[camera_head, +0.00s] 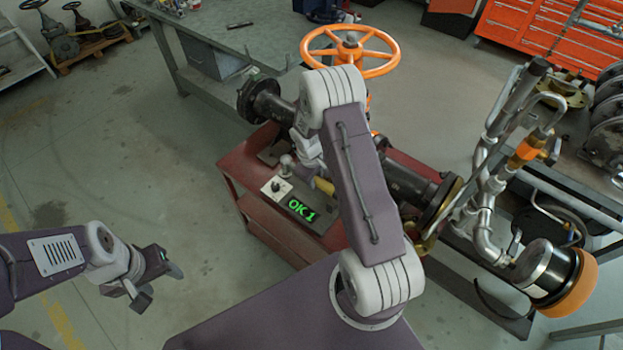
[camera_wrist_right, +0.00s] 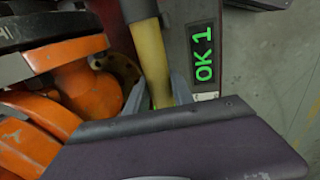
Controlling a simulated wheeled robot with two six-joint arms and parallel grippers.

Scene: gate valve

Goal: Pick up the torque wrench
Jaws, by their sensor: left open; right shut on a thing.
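The torque wrench shows a yellow handle (camera_wrist_right: 150,55) in the right wrist view, running up to a dark part at the top edge. My right gripper (camera_wrist_right: 156,96) is shut on this yellow handle, one grey finger on each side. In the head view a short yellow piece of the wrench (camera_head: 323,185) shows beside my right arm, which hides most of it and the right fingers. My left gripper (camera_head: 160,280) is open and empty over the floor at the lower left.
A display reading "OK 1" (camera_head: 301,208) sits on the red cart (camera_head: 262,222) beside the wrench. The gate valve with its orange handwheel (camera_head: 350,50) and dark flanged pipe stands behind my right arm. Pipework (camera_head: 490,190) stands at the right. The floor at the left is clear.

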